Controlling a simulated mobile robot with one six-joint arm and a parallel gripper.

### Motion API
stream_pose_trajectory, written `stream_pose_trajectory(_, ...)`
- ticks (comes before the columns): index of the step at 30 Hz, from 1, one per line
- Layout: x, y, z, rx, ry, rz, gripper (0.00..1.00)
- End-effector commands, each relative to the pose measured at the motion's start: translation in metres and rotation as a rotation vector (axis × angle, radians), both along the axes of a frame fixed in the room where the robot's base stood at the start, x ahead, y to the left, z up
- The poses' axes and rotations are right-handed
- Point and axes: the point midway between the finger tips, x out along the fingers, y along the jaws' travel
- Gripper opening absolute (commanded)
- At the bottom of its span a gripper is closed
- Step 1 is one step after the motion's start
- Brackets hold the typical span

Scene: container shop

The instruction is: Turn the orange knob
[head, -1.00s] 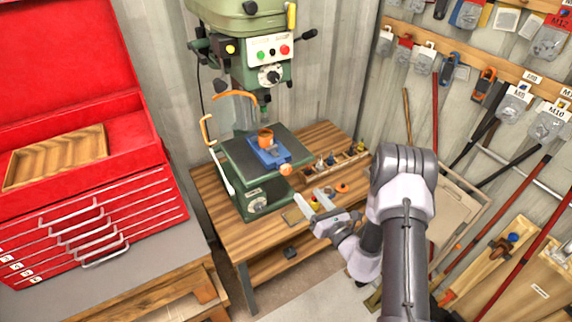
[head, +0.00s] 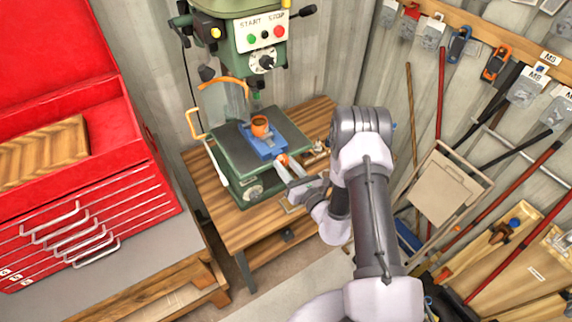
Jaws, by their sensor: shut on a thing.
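The orange knob (head: 281,160) is a round ball at the front end of the blue vise (head: 262,144) on the drill press table (head: 228,141). My gripper (head: 286,165) reaches it from the front right, and its pale fingers are shut on the knob. The fingers hide part of the knob. An orange cylindrical piece (head: 259,128) sits in the vise, behind the knob.
The green drill press (head: 250,50) stands above the vise, with an orange-edged guard (head: 224,80) at its left. A wooden bench (head: 235,228) carries it. A red tool chest (head: 85,190) stands left. Tools hang on the right wall.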

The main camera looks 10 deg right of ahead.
Motion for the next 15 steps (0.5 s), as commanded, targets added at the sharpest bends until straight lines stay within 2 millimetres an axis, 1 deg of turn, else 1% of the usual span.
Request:
stream_pose_trajectory(1, 0.0001, 0.0002, 0.0001, 0.0, 0.0, 0.001, 0.13)
stream_pose_trajectory(3, 0.0001, 0.0002, 0.0001, -0.001, -0.001, 0.001, 0.0)
stream_pose_trajectory(11, 0.0003, 0.0003, 0.0002, 0.021, 0.006, 0.001, 0.0)
stream_pose_trajectory(15, 0.0006, 0.0002, 0.0002, 0.076, 0.023, 0.001, 0.0)
